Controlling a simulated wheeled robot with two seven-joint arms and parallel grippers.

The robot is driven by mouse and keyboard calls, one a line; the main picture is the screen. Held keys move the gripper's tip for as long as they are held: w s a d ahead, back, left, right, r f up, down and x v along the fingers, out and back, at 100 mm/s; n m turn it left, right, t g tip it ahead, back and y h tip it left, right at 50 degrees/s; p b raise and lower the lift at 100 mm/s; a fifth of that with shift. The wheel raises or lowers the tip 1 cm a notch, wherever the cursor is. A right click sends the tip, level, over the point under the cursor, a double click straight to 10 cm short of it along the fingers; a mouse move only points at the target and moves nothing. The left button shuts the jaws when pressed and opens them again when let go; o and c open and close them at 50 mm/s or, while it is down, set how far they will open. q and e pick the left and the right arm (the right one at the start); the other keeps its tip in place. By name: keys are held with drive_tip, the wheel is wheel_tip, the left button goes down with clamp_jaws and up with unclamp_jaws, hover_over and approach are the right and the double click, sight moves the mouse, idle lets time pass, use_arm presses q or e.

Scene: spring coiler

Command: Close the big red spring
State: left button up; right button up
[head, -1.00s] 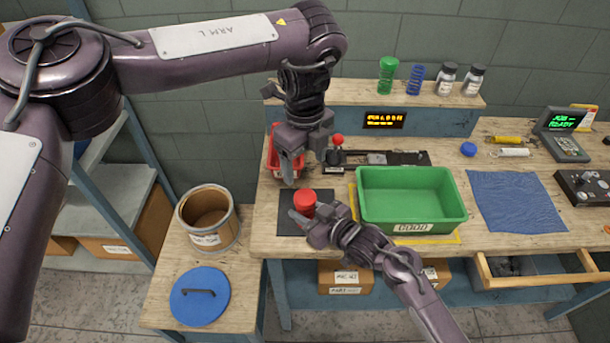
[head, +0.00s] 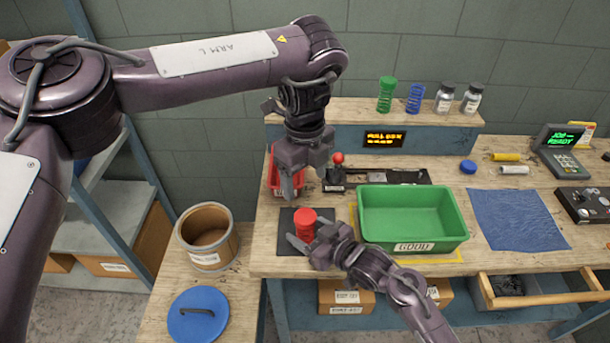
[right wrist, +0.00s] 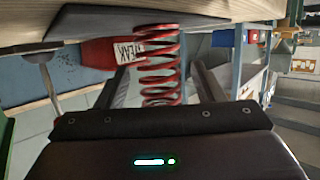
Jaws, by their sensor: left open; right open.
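The big red spring (head: 305,226) stands upright on a dark mat (head: 284,229) at the front left of the bench. Its open coils show in the right wrist view (right wrist: 160,80). My right gripper (head: 308,236) is open low at the spring, its fingers to either side of it in the right wrist view (right wrist: 157,85). I cannot tell whether they touch it. My left gripper (head: 303,183) is open and empty, pointing down behind and above the spring, in front of a red bin (head: 272,178) that it partly hides.
A green bin (head: 413,216) stands close to the right of the mat. A black fixture with a red-knobbed lever (head: 338,168) is behind it. A blue cloth (head: 517,219) lies further right. A brown tub (head: 207,240) and blue lid (head: 198,314) are at left.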

sight(311, 234)
drive_tip(key=b+v, duration=0.1)
drive_tip(key=v, duration=0.5)
drive_tip(key=shift+s+d, duration=0.15)
drive_tip(key=shift+d, duration=0.05)
drive_tip(key=shift+s+d+r, duration=0.2)
drive_tip(key=shift+s+r, duration=0.05)
